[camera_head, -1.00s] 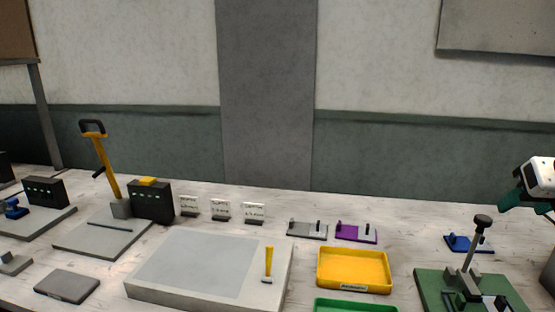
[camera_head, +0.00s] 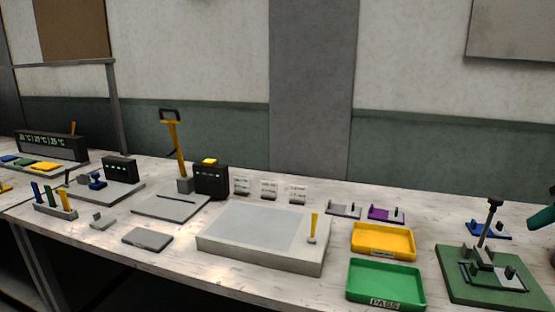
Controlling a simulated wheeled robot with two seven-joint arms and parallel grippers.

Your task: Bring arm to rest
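My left gripper is not in view. On the bench (camera_head: 110,258) stand a large grey plate block (camera_head: 215,246) with a small yellow-handled tool (camera_head: 314,226) upright on its right end, a yellow tray (camera_head: 383,254) and a green tray (camera_head: 385,294) marked PASS. Both trays look empty.
A lever press with a yellow handle (camera_head: 175,150) stands at the back beside a black box (camera_head: 211,180). A purple fixture (camera_head: 385,214) and a blue fixture (camera_head: 487,230) sit along the back. Coloured-handled tools stand in a rack (camera_head: 56,212) at left. The front left bench is mostly clear.

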